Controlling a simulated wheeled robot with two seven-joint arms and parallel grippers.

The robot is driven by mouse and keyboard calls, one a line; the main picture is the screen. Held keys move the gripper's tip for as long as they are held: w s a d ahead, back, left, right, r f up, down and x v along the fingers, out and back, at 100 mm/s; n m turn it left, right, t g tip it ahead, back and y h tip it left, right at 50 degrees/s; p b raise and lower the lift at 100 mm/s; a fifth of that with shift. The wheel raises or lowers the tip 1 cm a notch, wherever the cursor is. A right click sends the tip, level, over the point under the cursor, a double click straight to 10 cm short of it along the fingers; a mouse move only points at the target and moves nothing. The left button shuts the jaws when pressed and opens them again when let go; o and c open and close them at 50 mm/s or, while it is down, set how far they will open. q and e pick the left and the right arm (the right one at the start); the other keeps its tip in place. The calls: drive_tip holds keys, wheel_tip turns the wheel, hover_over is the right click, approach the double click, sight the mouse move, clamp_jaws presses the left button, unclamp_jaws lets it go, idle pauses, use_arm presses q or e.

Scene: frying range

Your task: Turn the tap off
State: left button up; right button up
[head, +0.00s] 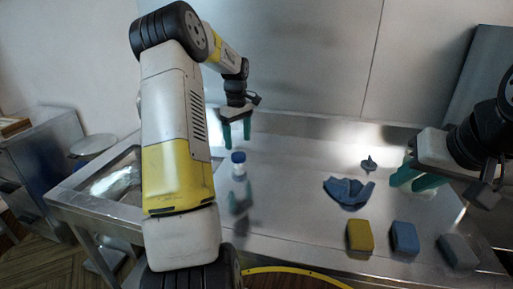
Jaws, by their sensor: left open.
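The tap itself cannot be made out; my left arm covers part of the sink area. The sink basin (118,183) is a bright metal hollow at the left end of the steel counter, partly hidden behind that arm. My right gripper (407,184) is at the right side, near the blue cloth. Its teal fingers show, but their spacing is unclear.
A crumpled blue cloth (348,191), a dark pointed item (368,164), and yellow (360,237), blue (405,238) and grey (457,250) blocks lie on the right. The counter's middle is clear.

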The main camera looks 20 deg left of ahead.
sight(239, 155)
use_arm(q)
wheel_tip(239, 155, down, 6)
drive_tip(key=shift+f, duration=0.1)
drive_tip(key=shift+c, duration=0.4)
drive_tip(key=c, duration=1.3)
drive_tip(key=shift+m, duration=0.4)
drive_tip(key=m, duration=0.3)
drive_tip(key=shift+m, duration=2.3)
